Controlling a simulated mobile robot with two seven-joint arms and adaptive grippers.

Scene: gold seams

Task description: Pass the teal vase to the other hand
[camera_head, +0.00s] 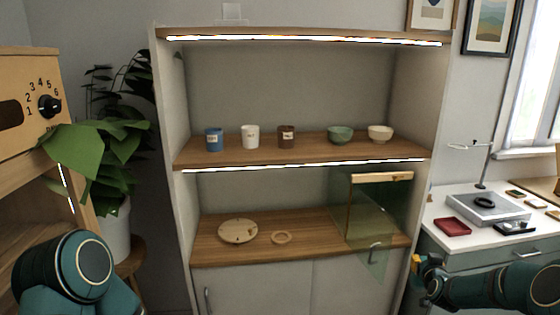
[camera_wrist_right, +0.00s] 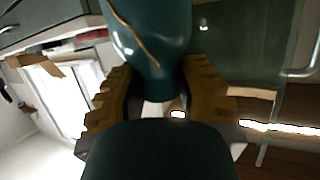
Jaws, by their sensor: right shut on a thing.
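The teal vase (camera_wrist_right: 155,35) fills the top middle of the right wrist view, glossy, with a gold seam line running down it. My right gripper (camera_wrist_right: 160,92) has its ridged orange-brown fingers on both sides of the vase's narrow end and is shut on it. In the head view the right gripper (camera_head: 418,270) is at the lower right, in front of the cabinet's right edge; I cannot make out the vase there. Only a rounded part of my left arm shows at the lower left of the head view; the left gripper is out of view.
A shelf unit holds several cups and bowls on its middle shelf (camera_head: 305,150). A counter (camera_head: 450,205) stands right; a plant (camera_head: 95,170) stands left.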

